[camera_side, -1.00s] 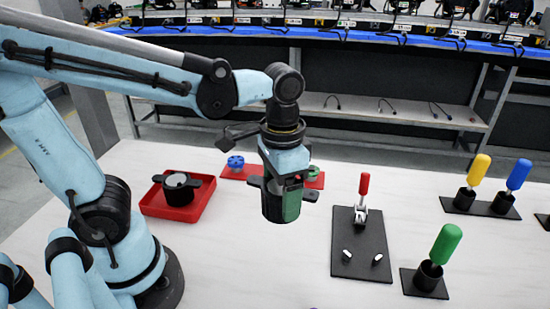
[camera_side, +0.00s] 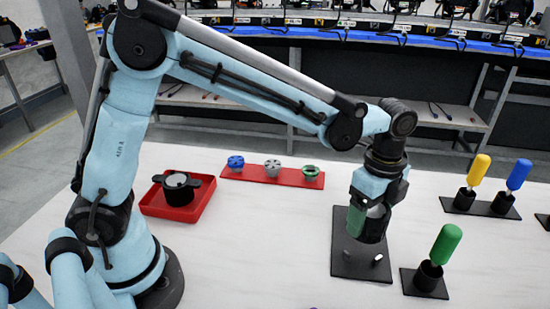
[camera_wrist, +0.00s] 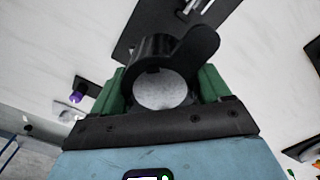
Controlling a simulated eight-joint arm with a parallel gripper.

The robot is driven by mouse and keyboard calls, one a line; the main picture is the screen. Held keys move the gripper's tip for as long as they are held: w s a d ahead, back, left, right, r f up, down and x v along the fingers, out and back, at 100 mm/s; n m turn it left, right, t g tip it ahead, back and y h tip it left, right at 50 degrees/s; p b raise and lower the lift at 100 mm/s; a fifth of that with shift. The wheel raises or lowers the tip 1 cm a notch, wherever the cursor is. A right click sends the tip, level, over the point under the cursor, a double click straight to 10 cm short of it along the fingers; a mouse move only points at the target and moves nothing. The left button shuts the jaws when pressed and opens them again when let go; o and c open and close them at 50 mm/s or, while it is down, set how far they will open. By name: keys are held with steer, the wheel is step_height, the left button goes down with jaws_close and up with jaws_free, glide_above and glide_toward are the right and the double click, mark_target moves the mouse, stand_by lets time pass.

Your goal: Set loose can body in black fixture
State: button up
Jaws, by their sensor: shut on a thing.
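My gripper (camera_side: 366,215), with green finger pads, is shut on a black can body (camera_side: 374,230). The can hangs above the black fixture (camera_side: 346,264), a flat plate with small pale pegs near its front. The fixture's red-handled clamp is hidden behind my gripper and the can in the side view. In the wrist view, the can (camera_wrist: 152,48) sits between the green fingers, with a pale round face and a side lug showing. The fixture plate (camera_wrist: 135,30) shows beyond it. I cannot tell the exact gap between can and plate.
A red tray (camera_side: 205,203) with another black can (camera_side: 177,193) stands at left. A red strip (camera_side: 260,178) holds blue, grey and green knobs. Green (camera_side: 446,243), yellow (camera_side: 479,170) and blue (camera_side: 518,175) handles stand in black holders at right. The front middle table is clear.

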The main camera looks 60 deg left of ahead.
steer(key=shift+f, duration=2.75)
steer(key=o, duration=1.1)
steer(key=shift+o, duration=1.3)
steer(key=shift+s, duration=0.1)
steer(key=r, duration=1.2)
steer(key=shift+w, duration=0.2)
